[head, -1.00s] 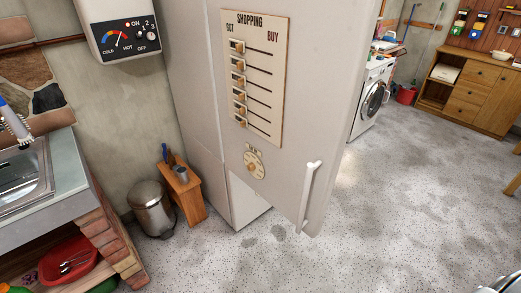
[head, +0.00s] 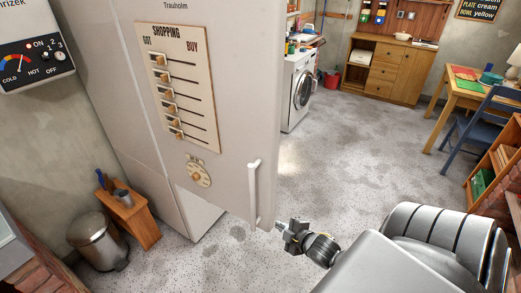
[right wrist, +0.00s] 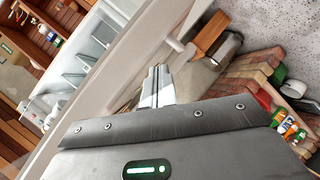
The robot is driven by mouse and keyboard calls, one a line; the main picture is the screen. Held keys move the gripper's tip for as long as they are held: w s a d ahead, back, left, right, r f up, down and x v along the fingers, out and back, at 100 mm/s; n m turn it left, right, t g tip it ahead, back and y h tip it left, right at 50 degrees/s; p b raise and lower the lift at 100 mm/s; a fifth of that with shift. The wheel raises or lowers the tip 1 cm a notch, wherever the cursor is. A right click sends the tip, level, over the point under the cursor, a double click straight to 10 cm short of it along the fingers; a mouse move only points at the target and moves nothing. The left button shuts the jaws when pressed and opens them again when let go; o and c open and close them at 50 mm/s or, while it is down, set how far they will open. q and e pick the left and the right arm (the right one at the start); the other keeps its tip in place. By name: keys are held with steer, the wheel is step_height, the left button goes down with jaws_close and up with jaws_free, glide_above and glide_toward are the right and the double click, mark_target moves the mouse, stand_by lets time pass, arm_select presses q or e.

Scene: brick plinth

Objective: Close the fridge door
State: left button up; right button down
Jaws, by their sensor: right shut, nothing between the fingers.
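The fridge door (head: 225,120) is a tall pale panel with a wooden shopping board (head: 183,85) and a round dial on it. It stands swung out from the fridge body (head: 105,100). Its white vertical handle (head: 254,190) is near the free edge. My right gripper (head: 285,228) is just right of that edge, near the handle's lower end, shut and empty. In the right wrist view its closed fingers (right wrist: 157,84) point up along the door edge (right wrist: 125,52). I cannot tell if they touch the door. My left gripper is not in view.
A metal bin (head: 95,238) and a small wooden stand (head: 130,215) are left of the fridge. A washing machine (head: 302,90) and a wooden cabinet (head: 390,68) stand at the back. A blue chair (head: 485,125) is at the right. The speckled floor between is clear.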

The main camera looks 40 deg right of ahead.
step_height(320, 180, up, 16)
steer(key=a+n+t, duration=0.1)
steer(key=n+t, duration=0.2)
steer(key=n, duration=0.1)
steer(key=n+t+y, duration=0.2)
steer(key=n, duration=0.2)
glide_toward(261, 153)
steer(key=s+a+r, duration=0.2)
steer(key=s+a, duration=0.1)
steer(key=a, duration=0.2)
steer(key=w+d+p, duration=0.1)
steer(key=w, duration=0.2)
steer(key=w+p, duration=0.2)
steer(key=w, duration=0.2)
steer(key=w+d+p, duration=0.1)
steer(key=w, duration=0.3)
steer(key=shift+w+d, duration=0.1)
steer(key=shift+d, duration=0.25)
